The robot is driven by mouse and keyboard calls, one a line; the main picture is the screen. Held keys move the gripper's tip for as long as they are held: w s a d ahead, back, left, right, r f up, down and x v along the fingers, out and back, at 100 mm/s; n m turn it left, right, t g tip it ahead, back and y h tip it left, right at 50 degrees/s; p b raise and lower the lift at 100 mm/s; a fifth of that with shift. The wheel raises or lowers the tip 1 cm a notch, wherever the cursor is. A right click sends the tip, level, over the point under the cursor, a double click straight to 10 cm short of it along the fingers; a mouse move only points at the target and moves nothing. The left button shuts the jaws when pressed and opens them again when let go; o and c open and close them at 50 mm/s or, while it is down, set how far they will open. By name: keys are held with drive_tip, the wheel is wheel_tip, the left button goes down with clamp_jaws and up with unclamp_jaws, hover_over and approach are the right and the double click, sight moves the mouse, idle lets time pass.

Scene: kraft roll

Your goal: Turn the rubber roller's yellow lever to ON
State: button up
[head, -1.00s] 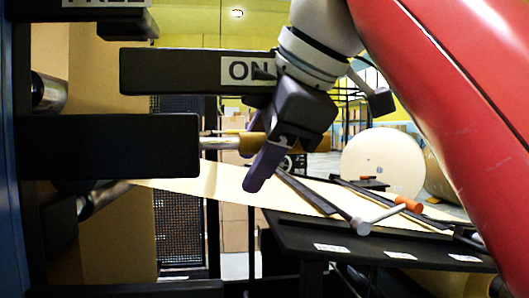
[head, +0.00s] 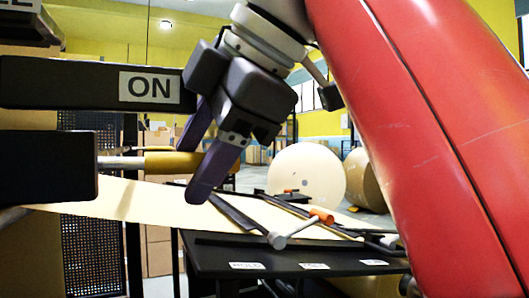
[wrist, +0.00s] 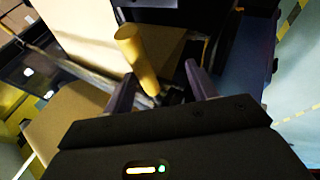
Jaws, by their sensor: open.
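The yellow lever (head: 172,162) points right on a grey rod from a black block (head: 45,165) at the left of the head view. A black bar with the ON label (head: 149,88) is above it. My gripper (head: 190,172) is open, with its purple fingers at the lever, one reaching above it and one crossing in front of its outer part. In the wrist view the yellow lever (wrist: 137,60) appears between my gripper's fingers (wrist: 160,72), closer to the left one. I see no grip on it; whether a finger touches it is unclear.
A pale paper sheet (head: 120,205) runs below the lever to a black table (head: 215,258) with an orange-ended tool (head: 300,228). A large pale roll (head: 307,174) stands behind. A cut-off label bar (head: 25,25) is at the upper left.

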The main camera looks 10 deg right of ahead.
drive_tip(key=s+d, duration=0.6)
idle(1.0)
drive_tip(key=shift+d, duration=0.15)
drive_tip(key=shift+c, duration=0.2)
